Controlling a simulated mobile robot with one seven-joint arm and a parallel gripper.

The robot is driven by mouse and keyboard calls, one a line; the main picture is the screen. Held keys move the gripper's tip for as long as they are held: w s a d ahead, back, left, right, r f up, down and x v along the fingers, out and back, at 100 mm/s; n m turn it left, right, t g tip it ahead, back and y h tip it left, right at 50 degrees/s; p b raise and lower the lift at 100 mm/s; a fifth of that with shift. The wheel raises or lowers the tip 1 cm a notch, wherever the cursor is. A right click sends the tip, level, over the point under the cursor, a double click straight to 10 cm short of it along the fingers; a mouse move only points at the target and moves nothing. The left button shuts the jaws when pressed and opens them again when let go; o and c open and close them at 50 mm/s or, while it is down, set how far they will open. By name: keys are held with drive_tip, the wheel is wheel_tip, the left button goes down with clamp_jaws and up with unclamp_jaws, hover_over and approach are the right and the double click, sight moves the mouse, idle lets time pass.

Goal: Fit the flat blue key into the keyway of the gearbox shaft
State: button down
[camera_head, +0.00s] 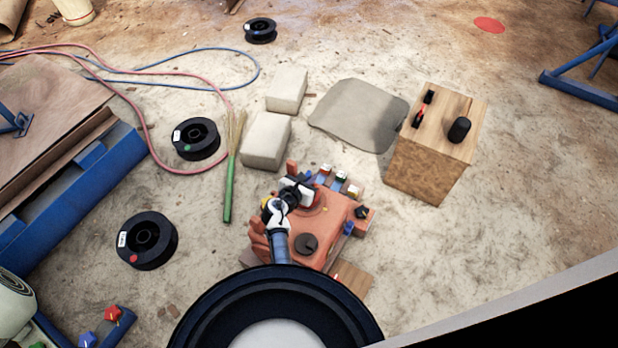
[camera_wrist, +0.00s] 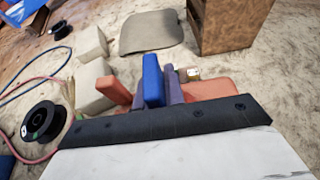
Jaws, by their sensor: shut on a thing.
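The orange-red gearbox (camera_head: 322,228) sits on the floor at the lower centre of the head view. Parts of it show behind my gripper in the wrist view (camera_wrist: 212,88). My gripper (camera_head: 303,191) is over the far left part of the gearbox. In the wrist view its two grey-purple fingers (camera_wrist: 155,92) are shut on the flat blue key (camera_wrist: 152,78), which stands upright between them. The key cannot be made out in the head view. The shaft and its keyway cannot be made out; my arm and gripper cover that area.
Pale blocks (camera_head: 266,141), a green-handled broom (camera_head: 228,188) and black spools (camera_head: 196,139) lie to the left. A grey mat (camera_head: 358,115) and a wooden crate (camera_head: 430,170) stand behind and right. Small labelled blocks (camera_head: 340,178) lie along the gearbox's far edge.

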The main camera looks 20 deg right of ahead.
drive_tip(key=shift+f+b, duration=0.35)
drive_tip(key=shift+f, duration=0.1)
drive_tip(key=shift+r, duration=0.15)
drive_tip(key=shift+r+p, duration=1.25)
drive_tip(key=shift+p, duration=0.25)
drive_tip(key=shift+p, duration=0.45)
idle(0.8)
drive_tip(key=shift+f+b, duration=1.15)
drive_tip(key=shift+f, duration=0.3)
drive_tip(key=c, duration=1.4)
unclamp_jaws()
